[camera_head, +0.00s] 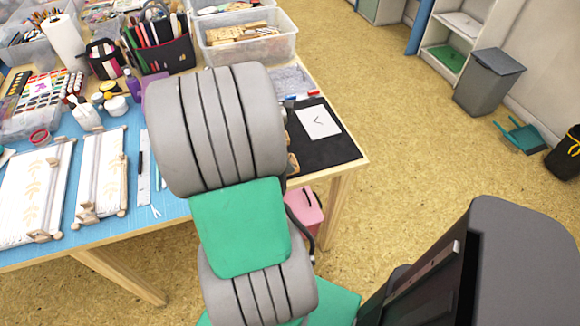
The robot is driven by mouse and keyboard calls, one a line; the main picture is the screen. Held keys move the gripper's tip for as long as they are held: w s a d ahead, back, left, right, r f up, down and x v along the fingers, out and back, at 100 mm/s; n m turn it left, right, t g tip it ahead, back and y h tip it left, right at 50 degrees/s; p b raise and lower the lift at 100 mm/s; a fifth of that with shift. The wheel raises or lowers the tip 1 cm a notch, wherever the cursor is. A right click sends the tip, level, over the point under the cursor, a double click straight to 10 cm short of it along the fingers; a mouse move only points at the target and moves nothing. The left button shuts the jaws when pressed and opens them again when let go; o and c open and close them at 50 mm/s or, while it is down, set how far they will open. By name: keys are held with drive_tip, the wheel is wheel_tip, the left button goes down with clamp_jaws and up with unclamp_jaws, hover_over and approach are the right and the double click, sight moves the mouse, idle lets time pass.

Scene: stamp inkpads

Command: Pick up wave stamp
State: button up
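I cannot make out the wave stamp. Small wooden-coloured pieces (293,162) show at the left edge of a black mat (345,147), partly behind my arm; they are too small and hidden to identify. A white card (318,121) with a small dark mark lies on the mat. My grey and green arm crosses the middle of the view and covers part of the table. My gripper is not in view, so what it holds does not show.
The table (110,235) is crowded at left and back: white fabric frames (103,178), bottles, paints and a tool caddy (158,50). A clear bin (247,36) stands behind the arm. A pink container (305,216) is below the table.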

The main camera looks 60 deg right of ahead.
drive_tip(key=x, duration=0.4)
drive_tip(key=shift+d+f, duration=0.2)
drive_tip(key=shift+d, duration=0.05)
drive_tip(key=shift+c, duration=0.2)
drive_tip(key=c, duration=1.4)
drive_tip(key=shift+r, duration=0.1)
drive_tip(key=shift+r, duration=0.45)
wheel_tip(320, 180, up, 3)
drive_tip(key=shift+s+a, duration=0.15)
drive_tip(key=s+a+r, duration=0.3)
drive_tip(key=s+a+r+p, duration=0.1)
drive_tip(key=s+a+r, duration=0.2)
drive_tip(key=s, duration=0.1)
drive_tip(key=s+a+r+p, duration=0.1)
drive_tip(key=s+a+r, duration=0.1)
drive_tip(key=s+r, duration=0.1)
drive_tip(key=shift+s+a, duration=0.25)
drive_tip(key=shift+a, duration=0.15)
